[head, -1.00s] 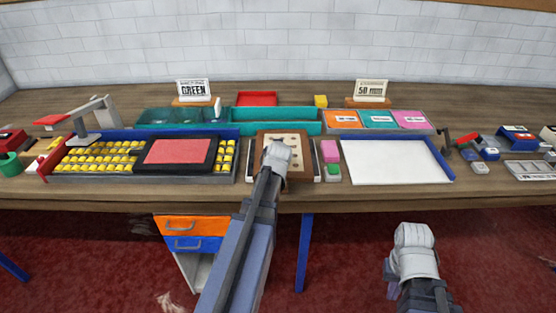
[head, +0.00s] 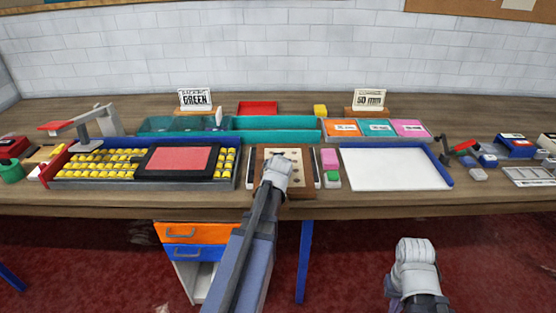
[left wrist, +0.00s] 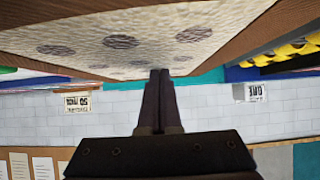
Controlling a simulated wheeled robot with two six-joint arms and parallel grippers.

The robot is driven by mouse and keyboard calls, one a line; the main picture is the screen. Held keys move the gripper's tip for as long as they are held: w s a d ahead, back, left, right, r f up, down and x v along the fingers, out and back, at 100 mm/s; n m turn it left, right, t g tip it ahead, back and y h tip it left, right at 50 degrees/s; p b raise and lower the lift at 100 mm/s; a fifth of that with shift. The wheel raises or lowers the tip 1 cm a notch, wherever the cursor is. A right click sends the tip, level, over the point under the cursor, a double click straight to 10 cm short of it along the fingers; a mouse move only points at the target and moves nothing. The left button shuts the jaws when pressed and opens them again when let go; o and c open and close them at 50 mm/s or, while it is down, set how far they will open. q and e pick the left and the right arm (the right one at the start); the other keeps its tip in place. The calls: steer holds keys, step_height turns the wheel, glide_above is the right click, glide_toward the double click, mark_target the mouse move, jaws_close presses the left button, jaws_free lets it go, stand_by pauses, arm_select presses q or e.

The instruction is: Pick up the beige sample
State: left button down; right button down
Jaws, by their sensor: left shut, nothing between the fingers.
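The beige sample (head: 290,153), pale with dark round spots, lies on a brown wooden board (head: 304,185) at the middle of the bench. The left wrist view shows it close up across the top (left wrist: 150,35), with brown wood on both sides. My left gripper (left wrist: 159,72) is shut and empty, its fingertips close to the sample's edge in that view; contact cannot be judged. In the head view my left wrist covers the sample's lower part and hides the fingers. My right arm's pale wrist is at the lower right, away from the bench; its fingers do not show clearly.
Left of the board stands a blue-walled tray (head: 240,168) with yellow pieces and a red pad in a black frame (head: 180,160). Right are pink (head: 329,159) and green (head: 332,176) blocks and a white tray (head: 392,168). Teal bins (head: 277,123) stand behind.

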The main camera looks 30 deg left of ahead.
arm_select(q)
steer(key=shift+s+d+f, duration=0.1)
steer(key=shift+s+d, duration=0.3)
steer(key=shift+s, duration=0.35)
arm_select(e)
steer(key=shift+s+d, duration=0.2)
steer(key=shift+s, duration=0.1)
arm_select(q)
steer(key=shift+w, duration=0.1)
steer(key=shift+a, duration=0.1)
arm_select(e)
steer(key=shift+r, duration=0.1)
arm_select(q)
steer(key=shift+w+a+r+p, duration=0.2)
steer(key=shift+r+p, duration=0.4)
steer(key=shift+p, duration=0.2)
steer(key=shift+d, duration=0.1)
arm_select(e)
steer(key=shift+w+a+r, duration=0.1)
steer(key=shift+r, duration=0.5)
arm_select(q)
steer(key=shift+r, duration=0.2)
arm_select(e)
steer(key=shift+r, duration=0.15)
